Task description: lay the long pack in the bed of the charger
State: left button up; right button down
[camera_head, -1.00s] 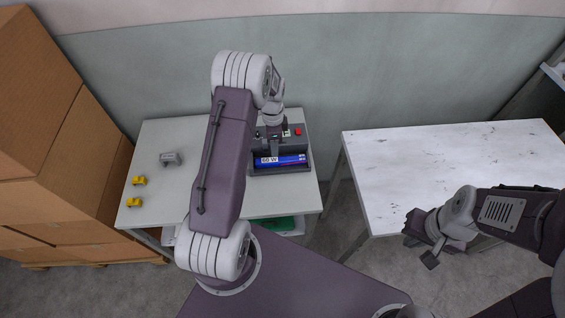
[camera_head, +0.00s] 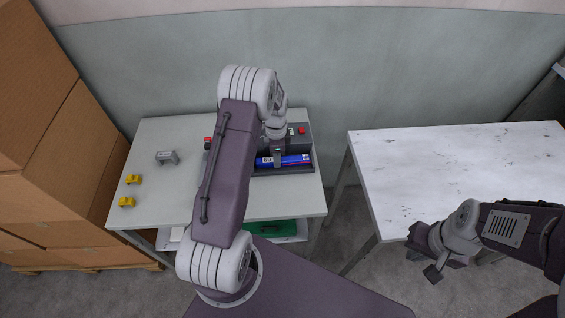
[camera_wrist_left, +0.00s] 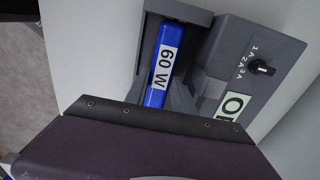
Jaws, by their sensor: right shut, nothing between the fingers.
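The long pack (camera_head: 293,160) is blue with a white "60 W" label. It lies in the bed of the dark grey charger (camera_head: 304,141) on the left table. In the left wrist view, the pack (camera_wrist_left: 157,91) runs along the bed of the charger (camera_wrist_left: 230,70). My left gripper (camera_head: 278,162) is low over the pack and covers part of it. A grey finger shows right beside the pack in the left wrist view; whether the fingers grip it is not clear. My right gripper (camera_head: 424,266) is shut and empty, in front of the right table.
The left table (camera_head: 155,205) also holds a grey block (camera_head: 166,158) and two yellow pieces (camera_head: 130,190). A red piece (camera_head: 208,140) shows by my left arm. The white right table (camera_head: 450,175) is bare. Cardboard boxes (camera_head: 50,170) stand at far left.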

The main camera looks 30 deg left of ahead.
pick_arm(q)
grip_shut()
notch_tip(320, 180, up, 10)
jog(key=p, duration=0.8)
dwell(0.7)
